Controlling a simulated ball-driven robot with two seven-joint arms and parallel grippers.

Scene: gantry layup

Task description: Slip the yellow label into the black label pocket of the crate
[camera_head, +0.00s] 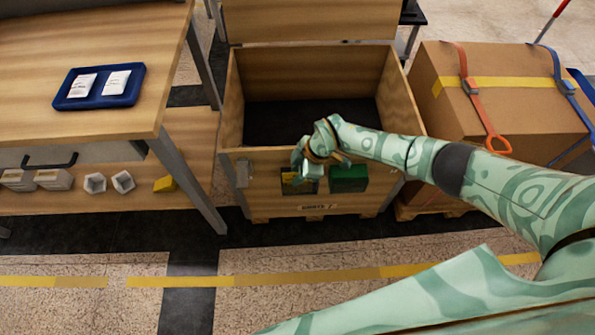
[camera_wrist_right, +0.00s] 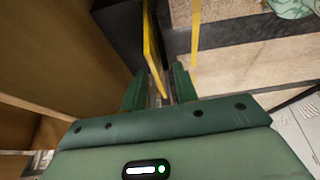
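The wooden crate (camera_head: 268,205) stands open at the centre of the head view. Its black label pocket (camera_head: 311,186) is on the front wall, partly hidden by my right gripper (camera_head: 298,174). The yellow label (camera_head: 287,177) shows as a small patch in front of the pocket. In the right wrist view the yellow label (camera_wrist_right: 152,45) stands nearly edge-on beside the black pocket (camera_wrist_right: 120,35). Its near end lies between the fingers of my right gripper (camera_wrist_right: 159,88), with a gap visible on each side. I cannot tell how far the label sits inside the pocket. My left gripper is out of view.
A wooden table (camera_head: 120,110) with a blue tray (camera_head: 75,103) stands at left. A strapped cardboard box (camera_head: 510,110) stands at right. The floor in front is clear.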

